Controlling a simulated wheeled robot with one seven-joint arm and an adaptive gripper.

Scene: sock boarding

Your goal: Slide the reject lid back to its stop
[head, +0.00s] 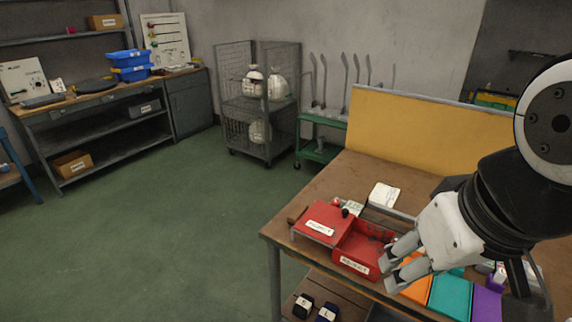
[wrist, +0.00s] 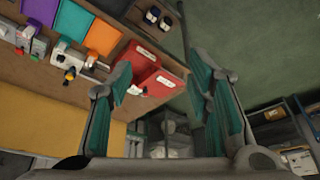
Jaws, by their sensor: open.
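The red reject box (head: 360,265) sits near the front edge of the wooden bench, with a white label on its front. Its red lid (head: 318,223), also labelled, lies toward the left, and the right part of the box is open. A dark knob (head: 346,212) shows near the lid's right edge. In the wrist view, the red box and lid (wrist: 150,82) appear beyond and between the fingers. My gripper (head: 388,272) is open and empty, just right of the box in the head view; its fingers also show in the wrist view (wrist: 160,78). I cannot tell whether it touches the box.
Orange, teal (head: 450,294) and purple panels lie on the bench right of the box. White cards (head: 384,195) lie behind it. A yellow panel (head: 420,130) closes the bench's back. Dark rolled items (head: 303,306) sit on the lower shelf. Green floor is clear to the left.

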